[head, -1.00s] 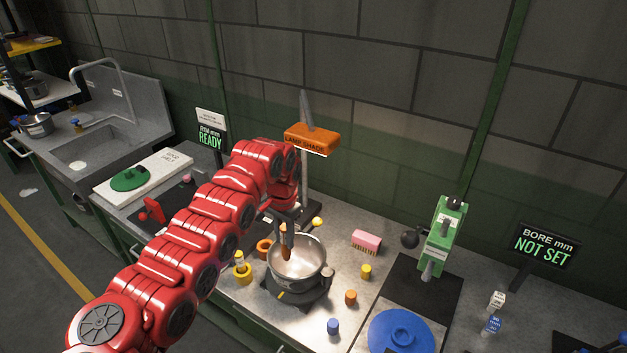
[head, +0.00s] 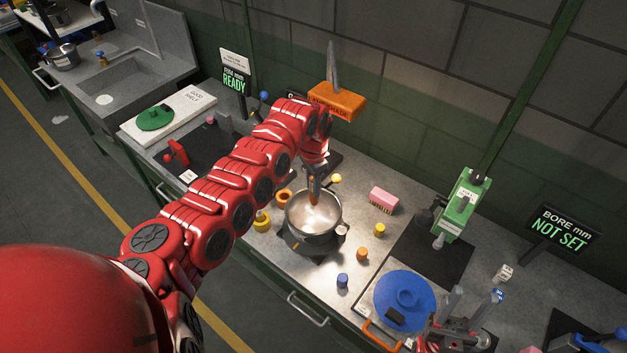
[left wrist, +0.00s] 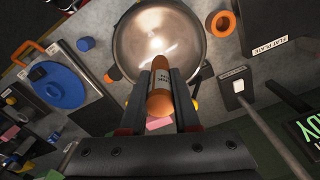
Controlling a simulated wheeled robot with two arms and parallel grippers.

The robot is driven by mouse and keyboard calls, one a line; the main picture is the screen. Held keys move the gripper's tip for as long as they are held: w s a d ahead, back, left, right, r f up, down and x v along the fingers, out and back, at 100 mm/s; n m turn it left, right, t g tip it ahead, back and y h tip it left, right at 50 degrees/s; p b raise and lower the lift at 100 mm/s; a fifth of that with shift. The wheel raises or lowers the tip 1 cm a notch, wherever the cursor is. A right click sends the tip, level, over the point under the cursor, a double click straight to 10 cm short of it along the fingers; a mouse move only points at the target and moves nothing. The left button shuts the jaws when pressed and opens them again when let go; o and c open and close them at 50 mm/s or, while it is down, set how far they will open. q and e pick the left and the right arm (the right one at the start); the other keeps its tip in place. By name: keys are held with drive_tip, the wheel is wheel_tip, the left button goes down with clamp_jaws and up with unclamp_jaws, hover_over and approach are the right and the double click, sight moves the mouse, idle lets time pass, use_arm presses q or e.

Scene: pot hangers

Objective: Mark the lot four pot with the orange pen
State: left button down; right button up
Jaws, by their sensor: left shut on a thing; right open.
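A steel pot (head: 300,222) sits on a dark stand on the bench; it also shows in the left wrist view (left wrist: 135,40). I cannot read a lot mark on it. My right gripper (head: 470,312) is open and looks empty, at the lower right near the blue lid (head: 402,283).
An orange lamp shade (head: 337,101) stands behind the pot. A green gauge stand (head: 462,203) is to the right. A sign (head: 563,230) reads "BORE mm NOT SET".

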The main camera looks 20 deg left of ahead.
sight(313, 198)
use_arm(q)
drive_tip(key=shift+f+b, duration=3)
drive_tip(key=shift+f, duration=2.25)
drive_tip(key=shift+s+f+b, duration=0.1)
drive_tip(key=shift+f+b, duration=0.25)
drive_tip(key=shift+f, duration=0.25)
wheel_tip(313, 198, up, 6)
drive_tip(key=p, duration=0.4)
drive_tip(key=shift+f, duration=0.15)
drive_tip(key=shift+r+p, duration=1.75)
drive_tip(key=shift+r, duration=0.8)
drive_tip(key=shift+r+p, duration=0.6)
drive_tip(key=shift+r, duration=2.05)
